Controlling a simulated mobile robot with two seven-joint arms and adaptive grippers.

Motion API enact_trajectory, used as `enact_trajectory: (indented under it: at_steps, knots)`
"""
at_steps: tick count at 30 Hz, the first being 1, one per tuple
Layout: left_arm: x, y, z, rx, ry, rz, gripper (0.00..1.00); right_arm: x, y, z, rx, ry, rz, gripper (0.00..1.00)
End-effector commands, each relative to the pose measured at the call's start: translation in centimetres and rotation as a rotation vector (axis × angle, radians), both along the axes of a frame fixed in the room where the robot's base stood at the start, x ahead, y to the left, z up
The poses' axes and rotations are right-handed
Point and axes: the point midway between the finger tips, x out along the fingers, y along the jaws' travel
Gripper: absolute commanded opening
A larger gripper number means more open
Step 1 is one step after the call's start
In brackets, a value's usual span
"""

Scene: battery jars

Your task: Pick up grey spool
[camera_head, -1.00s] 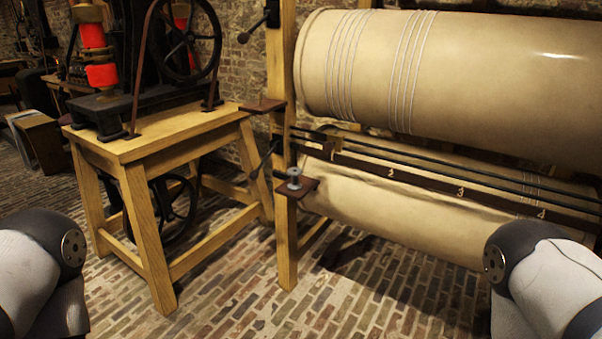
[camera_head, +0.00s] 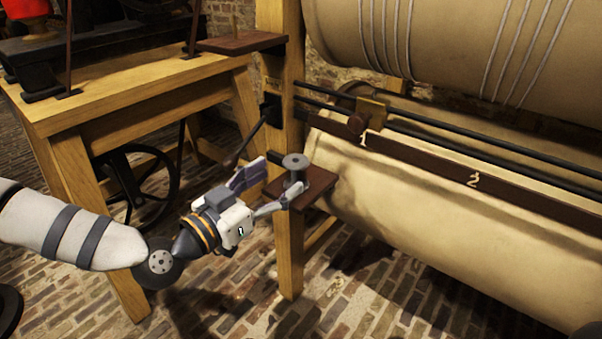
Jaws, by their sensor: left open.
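The grey spool (camera_head: 296,166) stands upright on a small reddish-brown wooden shelf (camera_head: 318,190) fixed to a wooden post. My left gripper (camera_head: 281,180) reaches in from the left, low over the shelf's left side. My right gripper is not in view.
The wooden post (camera_head: 283,90) rises behind the shelf. A second small shelf (camera_head: 242,42) sits higher up. A wooden table (camera_head: 130,85) with a black machine stands left. A large beige roller (camera_head: 470,40) and numbered rail (camera_head: 440,165) fill the right.

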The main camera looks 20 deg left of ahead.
Motion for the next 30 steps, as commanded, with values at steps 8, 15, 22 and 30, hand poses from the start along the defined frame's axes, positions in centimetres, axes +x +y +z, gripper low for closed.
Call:
enact_trajectory:
  at_steps: [8,15,22,30]
  knots:
    - [4.2,-1.9,-0.2,-0.001,0.003,-0.002,0.64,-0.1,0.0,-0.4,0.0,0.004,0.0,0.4]
    - [5.7,-2.4,-0.1,-0.002,0.004,-0.001,0.64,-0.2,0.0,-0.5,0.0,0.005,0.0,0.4]
    - [5.7,-2.4,-0.1,-0.002,0.004,-0.001,0.34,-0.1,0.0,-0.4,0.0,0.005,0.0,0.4]
    - [5.7,-2.4,-0.1,-0.002,0.004,-0.001,0.18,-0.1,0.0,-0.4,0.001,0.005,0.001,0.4]
